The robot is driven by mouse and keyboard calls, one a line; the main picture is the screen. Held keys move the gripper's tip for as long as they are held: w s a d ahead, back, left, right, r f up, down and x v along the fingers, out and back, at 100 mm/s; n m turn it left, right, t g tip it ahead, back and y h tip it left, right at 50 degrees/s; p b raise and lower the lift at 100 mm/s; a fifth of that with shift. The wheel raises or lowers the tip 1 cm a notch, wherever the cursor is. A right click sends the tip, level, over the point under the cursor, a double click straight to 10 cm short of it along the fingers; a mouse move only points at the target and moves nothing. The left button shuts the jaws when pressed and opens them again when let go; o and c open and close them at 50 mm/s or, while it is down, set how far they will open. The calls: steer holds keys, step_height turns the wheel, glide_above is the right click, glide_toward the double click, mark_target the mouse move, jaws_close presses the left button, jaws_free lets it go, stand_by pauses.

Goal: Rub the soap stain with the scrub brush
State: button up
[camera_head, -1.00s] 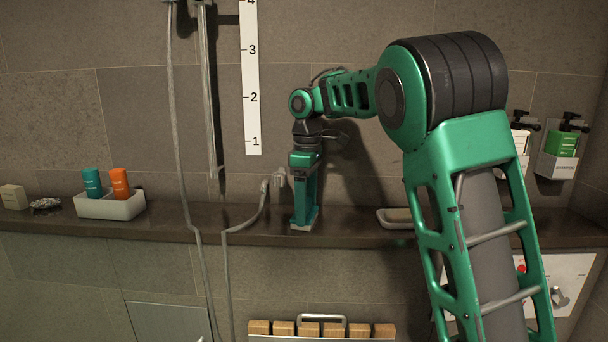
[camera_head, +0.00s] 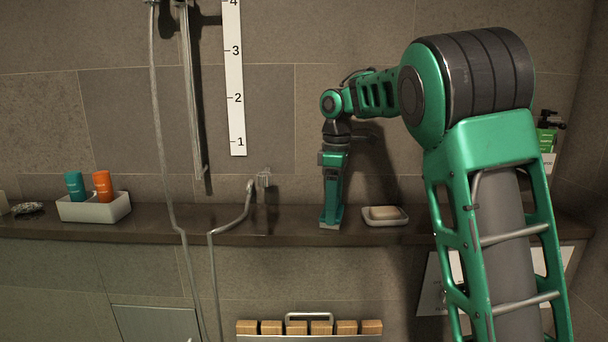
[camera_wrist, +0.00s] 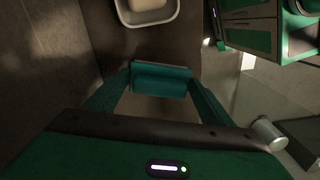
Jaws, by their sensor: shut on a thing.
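My gripper (camera_head: 332,212) points straight down at the dark stone ledge (camera_head: 285,228). It is shut on the scrub brush, whose pale lower edge (camera_head: 330,226) shows at the ledge surface, apparently touching it. In the wrist view a teal block (camera_wrist: 160,80) sits between the fingertips, over the brown ledge.
A white dish (camera_head: 385,222) with a pale soap bar (camera_head: 384,212) lies just right of my gripper. A hose and its holder (camera_head: 263,180) are to the left. A white tray (camera_head: 95,209) holds teal and orange bottles farther left. The ledge between tray and hose is clear.

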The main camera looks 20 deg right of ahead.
steer(key=shift+s+d, duration=0.15)
steer(key=shift+d, duration=0.4)
steer(key=shift+s+d, duration=0.15)
steer(key=shift+d, duration=0.4)
steer(key=shift+w+a, duration=0.35)
steer(key=shift+a, duration=0.7)
steer(key=shift+w+a, duration=0.3)
steer(key=shift+a, duration=0.75)
steer(key=shift+w+a, duration=0.35)
steer(key=shift+a, duration=0.7)
steer(key=shift+w+a, duration=0.25)
steer(key=shift+a, duration=0.95)
steer(key=shift+w+a, duration=0.25)
steer(key=shift+a, duration=0.9)
steer(key=shift+w+d+r, duration=0.1)
steer(key=shift+d+r, duration=0.1)
steer(key=shift+r, duration=1.05)
step_height(320, 180, up, 6)
steer(key=shift+f, duration=0.1)
steer(key=shift+a, duration=0.1)
